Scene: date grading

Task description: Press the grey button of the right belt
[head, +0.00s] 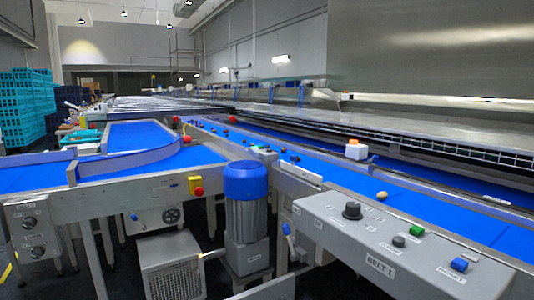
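The right belt (340,178) is a long blue conveyor running from the far middle to the lower right, with a few small dark items and one brown item (382,195) on it. Its sloped grey control panel (330,218), labelled BELT 1, stands along the near side. On the panel are a dark grey button (398,241), a green button (416,231) just behind and right of it, a blue button (459,264) further right, and a black knob (352,211) to the left. Nothing covers the grey button. Neither of my grippers is in view.
A curved blue belt (137,134) lies at left, with a red button on a yellow box (195,185) on its frame. A blue-topped grey cylinder (247,220) stands between the belts. Teal crates (24,110) are stacked far left.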

